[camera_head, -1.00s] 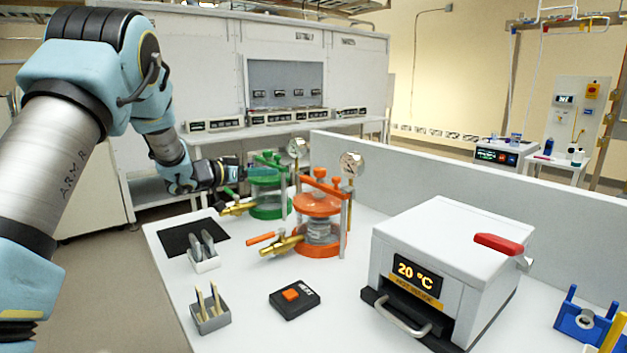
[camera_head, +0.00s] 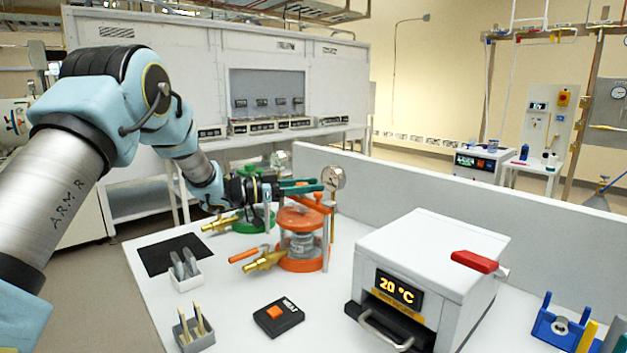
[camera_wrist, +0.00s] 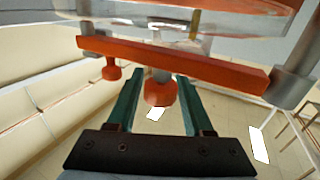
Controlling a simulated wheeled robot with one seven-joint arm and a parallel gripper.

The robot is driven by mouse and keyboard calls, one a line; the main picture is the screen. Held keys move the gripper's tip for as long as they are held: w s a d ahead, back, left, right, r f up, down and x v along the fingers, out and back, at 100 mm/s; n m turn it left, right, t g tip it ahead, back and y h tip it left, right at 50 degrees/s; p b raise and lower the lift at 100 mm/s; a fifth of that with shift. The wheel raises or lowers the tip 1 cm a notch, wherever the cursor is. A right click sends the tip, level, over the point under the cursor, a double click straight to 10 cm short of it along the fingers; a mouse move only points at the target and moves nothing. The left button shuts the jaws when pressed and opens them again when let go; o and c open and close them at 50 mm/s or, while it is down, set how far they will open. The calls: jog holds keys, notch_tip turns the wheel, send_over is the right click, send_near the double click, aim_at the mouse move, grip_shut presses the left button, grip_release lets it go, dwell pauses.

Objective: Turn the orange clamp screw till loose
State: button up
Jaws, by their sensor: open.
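The orange clamp vessel (camera_head: 303,245) stands on the white bench, with an orange crossbar over its lid. In the wrist view the crossbar (camera_wrist: 175,62) runs across the picture, and the round orange clamp screw knob (camera_wrist: 160,93) sits below it. My gripper (camera_wrist: 158,84) is open, with one green finger on each side of the knob. I see a gap on both sides, so the fingers do not appear to touch it. In the head view my gripper (camera_head: 308,186) is level at the top of the orange vessel, and its fingers hide most of the knob.
A green clamp vessel (camera_head: 255,222) stands close behind, under my wrist. A pressure gauge (camera_head: 334,178) rises just beyond my fingers. A brass valve with an orange handle (camera_head: 243,255) sticks out left. A white oven (camera_head: 430,262) and a button box (camera_head: 278,317) stand in front.

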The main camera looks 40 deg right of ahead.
jog(key=shift+s+d, duration=0.25)
jog(key=shift+d, duration=0.3)
grip_shut()
